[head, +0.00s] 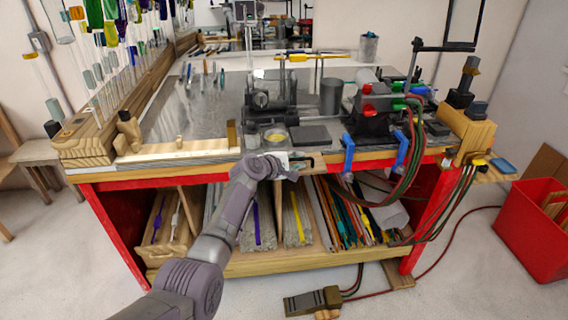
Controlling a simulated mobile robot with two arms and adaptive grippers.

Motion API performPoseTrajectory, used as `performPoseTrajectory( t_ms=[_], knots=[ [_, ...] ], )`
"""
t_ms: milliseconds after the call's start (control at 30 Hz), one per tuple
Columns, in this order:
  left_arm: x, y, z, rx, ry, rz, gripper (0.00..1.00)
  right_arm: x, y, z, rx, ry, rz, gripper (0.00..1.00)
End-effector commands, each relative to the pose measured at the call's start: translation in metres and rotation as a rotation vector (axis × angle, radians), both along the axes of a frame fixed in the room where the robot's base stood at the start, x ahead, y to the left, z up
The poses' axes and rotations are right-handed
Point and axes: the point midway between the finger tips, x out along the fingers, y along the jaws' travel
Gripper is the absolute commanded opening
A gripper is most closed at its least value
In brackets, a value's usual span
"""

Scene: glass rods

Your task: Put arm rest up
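My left arm reaches up from the bottom of the head view to the front edge of the workbench (205,95). My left gripper (298,165) is at that edge, just below the torch equipment, and is small and partly hidden by its own wrist. I cannot tell whether its fingers are open or shut, or whether they touch anything. Two blue upright brackets, one left (348,155) and one right (402,150), stand at the front edge to the right of the gripper. No part is clearly recognisable as the arm rest. My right gripper is not in view.
Black torch equipment (371,108) with red and green hoses stands on the bench. Glass rods stand in a wooden rack (88,140) at the left. Rods and strips fill the lower shelf (290,262). A red bin (540,238) and a foot pedal (305,303) are on the floor.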

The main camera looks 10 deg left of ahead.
Motion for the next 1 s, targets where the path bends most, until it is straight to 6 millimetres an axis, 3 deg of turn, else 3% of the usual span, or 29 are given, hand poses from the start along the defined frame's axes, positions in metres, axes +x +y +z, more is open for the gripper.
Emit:
performPoseTrajectory(
  t_ms=[700, 1000],
  knots=[
    [-0.082, 0.05, 0.036, 0.001, -0.002, 0.003, 0.23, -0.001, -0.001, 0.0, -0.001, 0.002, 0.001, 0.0],
    [-0.09, 0.055, 0.041, 0.001, -0.001, 0.002, 0.23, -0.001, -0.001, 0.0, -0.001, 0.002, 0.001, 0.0]
  ],
)
